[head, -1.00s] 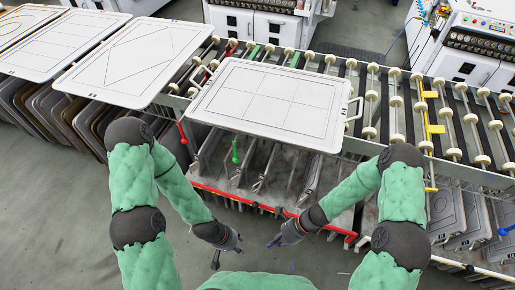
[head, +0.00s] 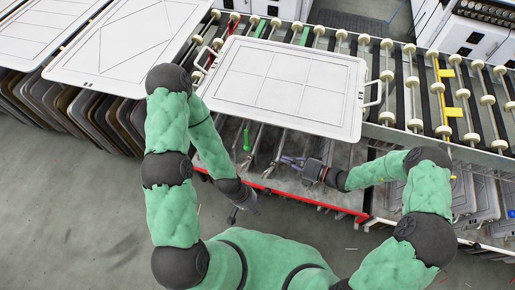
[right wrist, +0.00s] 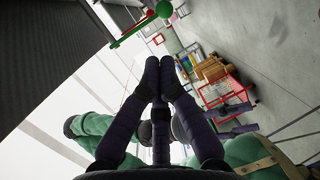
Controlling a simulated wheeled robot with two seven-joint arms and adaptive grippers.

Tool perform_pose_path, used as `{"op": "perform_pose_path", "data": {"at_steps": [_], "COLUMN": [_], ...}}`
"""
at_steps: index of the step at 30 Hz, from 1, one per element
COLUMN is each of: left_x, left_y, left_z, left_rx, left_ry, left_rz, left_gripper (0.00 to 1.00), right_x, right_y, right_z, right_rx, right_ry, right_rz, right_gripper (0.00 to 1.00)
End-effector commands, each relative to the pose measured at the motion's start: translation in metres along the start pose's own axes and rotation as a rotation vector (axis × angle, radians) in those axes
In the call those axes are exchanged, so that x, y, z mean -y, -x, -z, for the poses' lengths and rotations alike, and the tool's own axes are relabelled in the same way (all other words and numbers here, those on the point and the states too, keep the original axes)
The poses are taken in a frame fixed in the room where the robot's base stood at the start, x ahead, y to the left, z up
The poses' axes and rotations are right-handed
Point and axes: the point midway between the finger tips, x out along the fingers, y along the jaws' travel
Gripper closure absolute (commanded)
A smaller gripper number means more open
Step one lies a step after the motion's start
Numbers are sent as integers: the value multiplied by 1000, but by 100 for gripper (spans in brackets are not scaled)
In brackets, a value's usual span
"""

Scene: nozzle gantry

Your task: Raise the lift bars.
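A green-handled lever (head: 247,140) hangs at the front of the roller conveyor, below a white framed panel (head: 285,85). A long red bar (head: 290,198) runs along the lower front edge; I cannot tell which parts are the lift bars. My right gripper (head: 288,162) reaches under the panel's front edge, right of the green handle and apart from it. In the right wrist view its fingers (right wrist: 160,66) meet with nothing seen between them.
The conveyor's rollers (head: 415,90) continue right, with yellow parts (head: 455,112) among them. More framed panels (head: 125,45) lie at the left above upright stored frames (head: 60,110). White machines (head: 480,40) stand behind. The grey floor (head: 90,220) in front is clear.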

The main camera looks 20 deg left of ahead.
Motion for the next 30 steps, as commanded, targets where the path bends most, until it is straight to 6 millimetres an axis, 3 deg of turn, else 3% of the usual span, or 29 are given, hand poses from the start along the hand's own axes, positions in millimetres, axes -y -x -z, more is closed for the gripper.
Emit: {"op": "perform_pose_path", "data": {"at_steps": [8,21,30], "left_x": [2,10,13], "left_y": [-6,-26,-38], "left_z": [0,1,2], "left_rx": [0,-1,-1], "left_ry": [0,0,0], "left_rz": [0,0,0], "left_gripper": [60,60,60], "right_x": [2,2,2], "right_y": [-20,-101,-135], "right_z": [2,2,1], "right_rx": [-5,-6,-3], "right_ry": [2,4,3], "right_rz": [1,1,2], "right_gripper": [100,100,100]}}
